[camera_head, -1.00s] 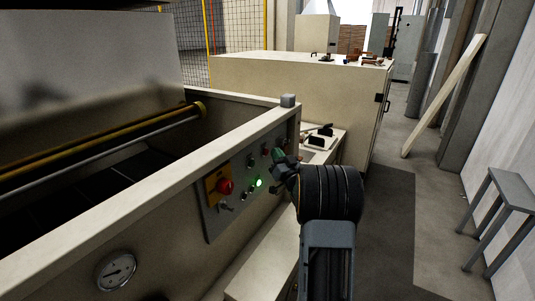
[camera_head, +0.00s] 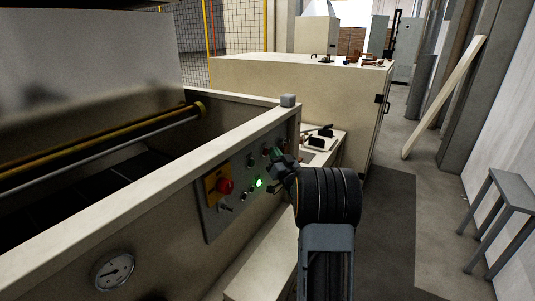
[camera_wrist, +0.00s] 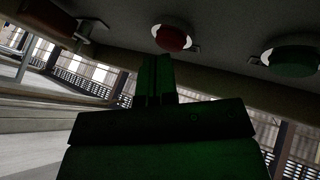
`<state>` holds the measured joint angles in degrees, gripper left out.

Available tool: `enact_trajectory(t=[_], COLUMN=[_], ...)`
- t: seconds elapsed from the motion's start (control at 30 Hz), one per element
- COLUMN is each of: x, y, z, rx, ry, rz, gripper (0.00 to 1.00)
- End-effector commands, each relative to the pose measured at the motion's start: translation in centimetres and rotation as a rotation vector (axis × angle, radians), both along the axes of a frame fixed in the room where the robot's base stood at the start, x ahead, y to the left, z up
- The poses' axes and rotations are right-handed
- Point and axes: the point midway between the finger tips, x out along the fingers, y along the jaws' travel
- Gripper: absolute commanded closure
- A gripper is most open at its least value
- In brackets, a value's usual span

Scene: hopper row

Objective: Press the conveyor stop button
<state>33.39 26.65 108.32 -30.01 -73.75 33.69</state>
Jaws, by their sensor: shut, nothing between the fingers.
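A red button (camera_wrist: 172,38) with a pale collar is at the top centre of the wrist view, just past my fingertips. A green button (camera_wrist: 290,58) is to its right. In the head view a small red button (camera_head: 267,149) shows at the panel's upper right, partly beside my gripper (camera_head: 274,168). My gripper is shut and empty, close in front of the panel; its fingers (camera_wrist: 156,62) point towards the red button. A small gap seems to remain, but contact is hard to judge. No labels are readable.
The grey control panel (camera_head: 211,223) also carries a red mushroom button (camera_head: 225,186) on a yellow plate, a lit green lamp (camera_head: 259,183) and small switches. A round gauge (camera_head: 114,270) is lower left. A ledge (camera_head: 262,263) juts out below. A grey stool (camera_head: 503,198) stands right.

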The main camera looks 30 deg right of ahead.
Motion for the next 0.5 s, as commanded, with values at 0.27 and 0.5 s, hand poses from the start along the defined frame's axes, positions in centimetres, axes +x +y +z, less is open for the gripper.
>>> enact_trajectory(t=[0.27,0.5], x=[0.30,0.52], y=[0.17,0.30], z=[-0.03,0.00], rx=[0.000,0.000], ry=[0.000,0.000], rz=[0.000,0.000], gripper=[1.00,1.00])
